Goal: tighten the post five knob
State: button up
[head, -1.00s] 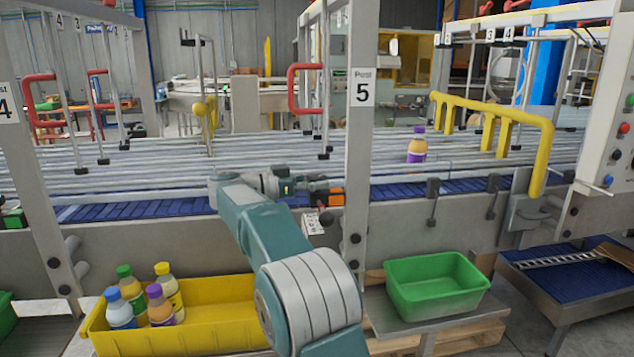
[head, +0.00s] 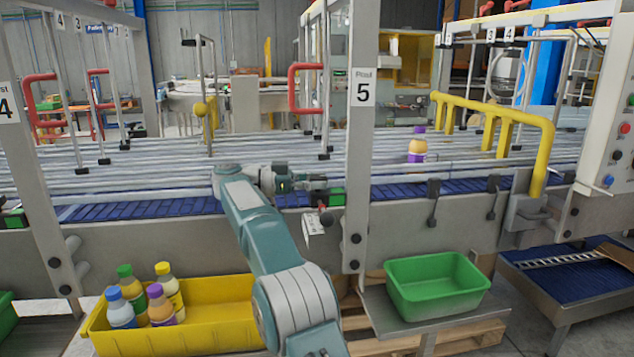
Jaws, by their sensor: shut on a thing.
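The post five upright (head: 360,150) stands right of centre with its "5" label. My gripper (head: 318,185) is at the rail just left of this post. It is shut on the post five knob, which the fingers largely hide at this size. A small green-faced indicator box (head: 336,197) sits beside the fingers, against the post. Below it are a small red and dark fitting (head: 326,215) and a tilted white tag (head: 313,225).
A bottle with a purple cap (head: 417,146) stands on the conveyor. A yellow guard rail (head: 540,140) is at right. A yellow bin (head: 215,335) with several bottles and an empty green bin (head: 437,306) stand in front. The post four upright (head: 35,165) is at left.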

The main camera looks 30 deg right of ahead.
jog(key=shift+r, duration=0.1)
jog(key=o, duration=1.1)
jog(key=shift+w, duration=0.15)
jog(key=shift+o, duration=0.2)
jog(key=shift+n+t+h, duration=0.3)
jog(key=shift+n+t, duration=0.1)
jog(key=shift+t, duration=0.2)
